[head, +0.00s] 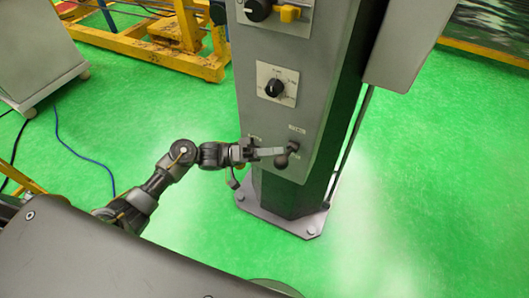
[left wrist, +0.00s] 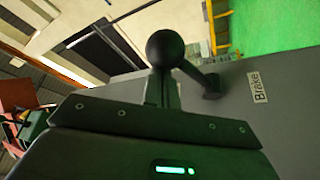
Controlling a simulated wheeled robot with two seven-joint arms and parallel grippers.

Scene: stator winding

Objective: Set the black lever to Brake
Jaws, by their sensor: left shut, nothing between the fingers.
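The black lever (head: 282,161) is low on the front of the grey control post (head: 310,80). Its round black knob also shows in the left wrist view (left wrist: 165,49), with its arm running right and down to a pivot on the panel. A white "Brake" label (left wrist: 258,87) is on the panel to the right of that pivot. My left gripper (head: 280,151) is shut and empty, its fingertips close to the lever. In the left wrist view the knob stands right at the finger ends; I cannot tell if they touch. My right gripper is not in view.
A black rotary knob (head: 275,88) on a white plate is above the lever. Higher up are another black knob (head: 258,9) and a yellow switch (head: 289,14). The post's bolted foot (head: 282,214) stands on open green floor. A yellow frame (head: 150,45) is behind at left.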

